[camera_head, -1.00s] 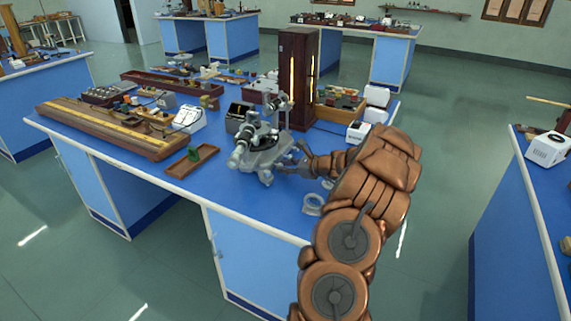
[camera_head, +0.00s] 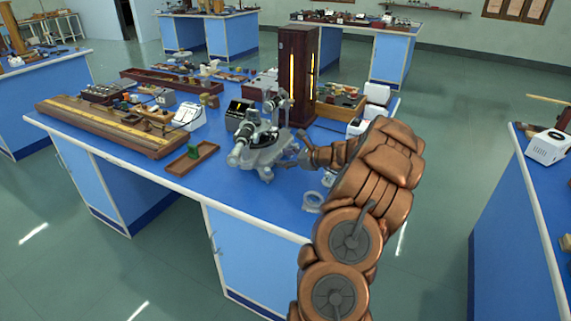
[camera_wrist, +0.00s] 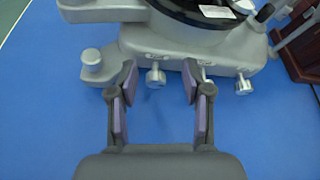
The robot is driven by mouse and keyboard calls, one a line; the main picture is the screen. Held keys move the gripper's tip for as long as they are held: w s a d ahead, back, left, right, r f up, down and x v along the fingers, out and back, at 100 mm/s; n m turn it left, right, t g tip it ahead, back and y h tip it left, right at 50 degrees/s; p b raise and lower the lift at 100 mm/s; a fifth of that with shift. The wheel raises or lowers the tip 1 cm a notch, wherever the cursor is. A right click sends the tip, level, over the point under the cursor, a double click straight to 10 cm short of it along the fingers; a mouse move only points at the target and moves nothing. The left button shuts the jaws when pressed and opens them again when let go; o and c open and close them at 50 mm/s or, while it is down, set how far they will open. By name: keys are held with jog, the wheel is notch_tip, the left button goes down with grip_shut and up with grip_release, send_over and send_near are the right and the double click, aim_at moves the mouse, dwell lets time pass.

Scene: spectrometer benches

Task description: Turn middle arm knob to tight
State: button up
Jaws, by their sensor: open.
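The grey metal spectrometer (camera_head: 264,152) stands on the blue bench top, and its base (camera_wrist: 200,55) fills the top of the wrist view. A small silver middle knob (camera_wrist: 155,77) sticks out from the base towards me. Another knob (camera_wrist: 243,85) is to its right, and a round foot or knob (camera_wrist: 92,56) is to its left. My gripper (camera_wrist: 160,80) is open, with one finger on each side of the middle knob in the picture. I cannot tell whether the knob is within finger depth. In the head view my gripper (camera_head: 301,155) is just right of the spectrometer.
A tall dark wooden cabinet with a lit strip (camera_head: 297,75) stands behind the spectrometer. A white ring (camera_head: 313,201) lies near the bench's front edge. A shallow brown tray (camera_head: 180,163) is to the left. Bare blue bench top lies in front of the spectrometer.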

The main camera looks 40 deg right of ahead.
notch_tip(320, 180, up, 8)
jog(key=shift+f, duration=0.15)
jog(key=shift+s, duration=0.1)
dwell(0.6)
